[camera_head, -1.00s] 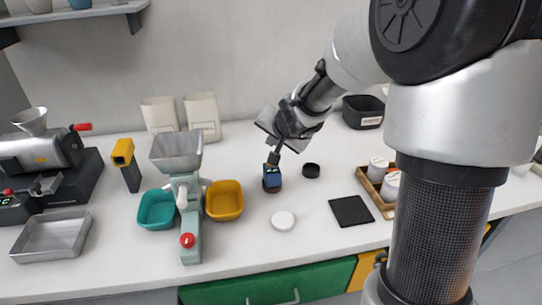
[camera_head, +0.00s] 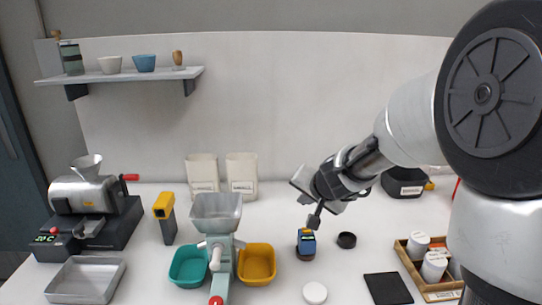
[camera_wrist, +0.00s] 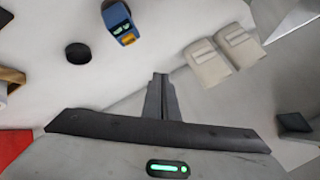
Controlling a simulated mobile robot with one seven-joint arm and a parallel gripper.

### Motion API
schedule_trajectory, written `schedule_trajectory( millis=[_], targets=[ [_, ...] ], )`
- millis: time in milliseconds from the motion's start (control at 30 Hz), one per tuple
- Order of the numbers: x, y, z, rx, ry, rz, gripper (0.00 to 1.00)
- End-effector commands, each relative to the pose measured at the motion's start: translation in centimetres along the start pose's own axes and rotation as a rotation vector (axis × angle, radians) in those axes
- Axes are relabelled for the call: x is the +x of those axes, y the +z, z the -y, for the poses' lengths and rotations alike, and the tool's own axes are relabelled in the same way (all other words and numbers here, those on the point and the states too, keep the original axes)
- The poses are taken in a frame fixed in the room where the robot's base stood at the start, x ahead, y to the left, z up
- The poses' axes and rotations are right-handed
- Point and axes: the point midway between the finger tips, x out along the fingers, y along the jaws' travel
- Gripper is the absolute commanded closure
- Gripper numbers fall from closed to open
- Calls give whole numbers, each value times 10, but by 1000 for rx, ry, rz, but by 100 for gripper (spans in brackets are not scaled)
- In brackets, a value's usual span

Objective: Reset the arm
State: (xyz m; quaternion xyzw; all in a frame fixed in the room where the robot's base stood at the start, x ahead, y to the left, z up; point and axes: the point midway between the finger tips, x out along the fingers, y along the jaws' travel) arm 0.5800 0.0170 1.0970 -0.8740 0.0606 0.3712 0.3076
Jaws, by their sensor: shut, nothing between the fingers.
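My gripper (camera_head: 314,218) is shut and empty above the counter, pointing down in the head view. Its closed dark fingers (camera_wrist: 161,92) also show in the wrist view. Just below the fingertips in the head view stands a small blue-topped device (camera_head: 306,243) with a small display. In the wrist view this device (camera_wrist: 120,22) lies apart from the fingers, toward the top. A black round cap (camera_head: 346,240) sits to its right; it also shows in the wrist view (camera_wrist: 78,53).
A hand-crank mill (camera_head: 218,240) stands between a teal bowl (camera_head: 188,268) and a yellow bowl (camera_head: 257,264). A roaster (camera_head: 90,195) is at left. Two pale bags (camera_head: 222,175) stand at the wall. A wooden tray (camera_head: 411,262) holds white jars; a black mat (camera_head: 388,288) lies nearby.

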Motion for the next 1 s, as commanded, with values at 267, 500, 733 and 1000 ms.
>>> schedule_trajectory(
  millis=[267, 500, 733, 1000],
  targets=[
    [-183, 42, 54, -382, -52, 145, 100],
    [-297, 82, -2, -560, 112, 247, 100],
    [-332, 94, -38, -599, 212, 268, 100],
    [-332, 94, -40, -601, 218, 269, 100]
  ],
)
